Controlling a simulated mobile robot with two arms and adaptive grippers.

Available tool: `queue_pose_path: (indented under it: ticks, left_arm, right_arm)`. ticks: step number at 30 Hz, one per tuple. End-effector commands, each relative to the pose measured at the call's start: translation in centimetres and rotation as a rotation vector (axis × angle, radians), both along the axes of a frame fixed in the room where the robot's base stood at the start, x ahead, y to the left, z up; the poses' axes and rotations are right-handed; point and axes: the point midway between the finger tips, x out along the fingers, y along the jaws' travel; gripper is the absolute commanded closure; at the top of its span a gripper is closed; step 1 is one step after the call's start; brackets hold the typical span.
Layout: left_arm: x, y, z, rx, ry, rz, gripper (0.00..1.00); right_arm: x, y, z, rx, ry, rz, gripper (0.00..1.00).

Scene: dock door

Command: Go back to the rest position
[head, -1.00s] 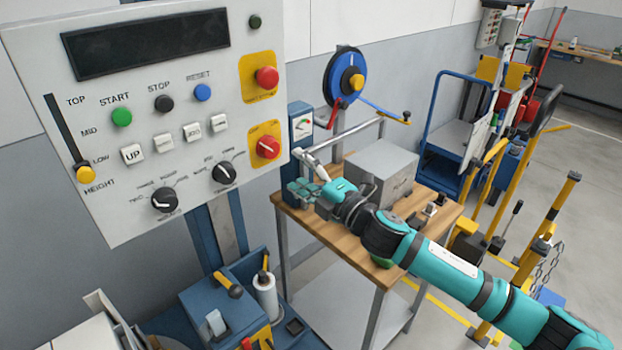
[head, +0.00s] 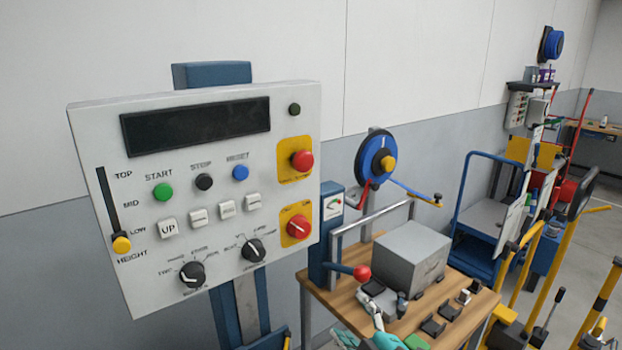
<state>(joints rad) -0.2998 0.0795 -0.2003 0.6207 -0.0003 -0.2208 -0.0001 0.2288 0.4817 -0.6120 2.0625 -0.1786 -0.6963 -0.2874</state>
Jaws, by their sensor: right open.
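My right gripper (head: 352,318) shows at the bottom edge, low in front of the wooden table (head: 324,295). Its teal and white parts are partly cut off by the picture's edge. It is open, and I see nothing held in it. The rest of my right arm is almost wholly out of view. My left gripper is not in view.
A control panel (head: 222,222) on a blue post stands at the left. The table bears a grey box (head: 410,258), a red-knobbed lever (head: 362,272) and small dark blocks. A blue cart (head: 487,214) and yellow-handled equipment (head: 565,240) stand at the right.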

Motion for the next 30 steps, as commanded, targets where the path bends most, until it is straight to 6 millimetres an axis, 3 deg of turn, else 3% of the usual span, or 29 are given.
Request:
queue_pose_path:
  ticks: [3, 6, 9, 15, 21, 24, 30]
  left_arm:
    - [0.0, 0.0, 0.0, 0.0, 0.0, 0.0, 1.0]
    - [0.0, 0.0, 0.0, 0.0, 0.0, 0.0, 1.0]
    - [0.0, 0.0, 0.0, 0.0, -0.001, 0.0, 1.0]
    - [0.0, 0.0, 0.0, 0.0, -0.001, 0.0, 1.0]
    - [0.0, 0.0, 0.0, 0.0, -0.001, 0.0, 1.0]
    - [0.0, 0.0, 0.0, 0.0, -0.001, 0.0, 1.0]
    - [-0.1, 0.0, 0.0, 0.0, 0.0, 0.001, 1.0]
  right_arm:
    - [-5.3, -2.6, -5.6, 0.178, 0.291, -0.183, 0.32]
    - [-10.3, -5.0, -9.7, 0.29, 0.519, -0.342, 0.32]
    - [-14.8, -6.8, -12.5, 0.36, 0.688, -0.469, 0.32]
    - [-21.9, -9.1, -15.6, 0.434, 0.916, -0.651, 0.32]
    - [-28.0, -10.6, -17.1, 0.477, 1.087, -0.797, 0.32]
    - [-30.4, -11.1, -17.9, 0.488, 1.154, -0.859, 0.32]
    - [-28.9, -10.8, -23.0, 0.473, 1.165, -0.855, 0.32]
